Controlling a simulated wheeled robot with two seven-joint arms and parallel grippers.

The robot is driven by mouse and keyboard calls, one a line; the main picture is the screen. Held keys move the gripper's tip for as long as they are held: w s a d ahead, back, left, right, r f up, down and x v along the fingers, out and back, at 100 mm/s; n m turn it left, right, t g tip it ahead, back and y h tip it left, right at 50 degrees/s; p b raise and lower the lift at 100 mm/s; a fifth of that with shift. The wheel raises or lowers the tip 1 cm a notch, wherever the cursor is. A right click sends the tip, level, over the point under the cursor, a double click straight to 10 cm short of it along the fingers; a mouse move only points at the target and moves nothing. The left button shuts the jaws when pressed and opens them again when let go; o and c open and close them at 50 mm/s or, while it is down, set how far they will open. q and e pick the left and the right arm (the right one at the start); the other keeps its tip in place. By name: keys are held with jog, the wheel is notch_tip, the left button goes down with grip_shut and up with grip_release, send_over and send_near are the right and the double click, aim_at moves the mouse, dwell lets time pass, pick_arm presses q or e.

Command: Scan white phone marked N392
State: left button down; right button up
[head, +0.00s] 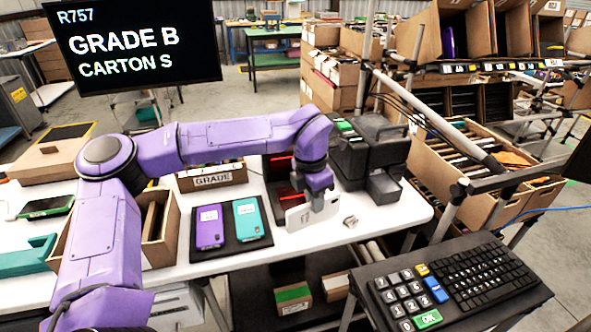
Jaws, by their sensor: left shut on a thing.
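A white phone (299,217) is held upright and slightly tilted above the front edge of the white table (390,212). My left gripper (318,198) comes down over the phone from above and is shut on it. Small marks show on the phone, but I cannot read N392 there. A dark stand with red glowing lines (279,167), which looks like the scanner, is just behind the phone; I cannot tell whether they touch. My right gripper is not in view.
A black tray (232,246) holds a purple phone (209,227) and a teal phone (248,219). A black printer-like machine (372,150) stands right of the scanner. The monitor (130,43) reads R757, GRADE B, CARTON S. A keyboard (480,277) is at the front right.

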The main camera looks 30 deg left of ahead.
pick_arm(q)
jog(key=w+a+r+n+g+y+b, duration=0.1)
jog(key=a+r+n, duration=0.2)
jog(key=n, duration=1.4)
jog(key=a+r+n+g+y+b, duration=0.1)
jog(key=a+r+n, duration=0.2)
jog(key=n, duration=1.3)
jog(key=w+a+f, duration=0.3)
jog(key=f, duration=0.1)
jog(key=shift+w+a+f+p, duration=0.15)
jog(key=shift+a+f+p, duration=0.15)
jog(key=shift+a+p, duration=0.1)
jog(key=shift+r, duration=0.1)
notch_tip(320, 180, up, 5)
jog(key=p, duration=0.2)
jog(key=shift+p, duration=0.3)
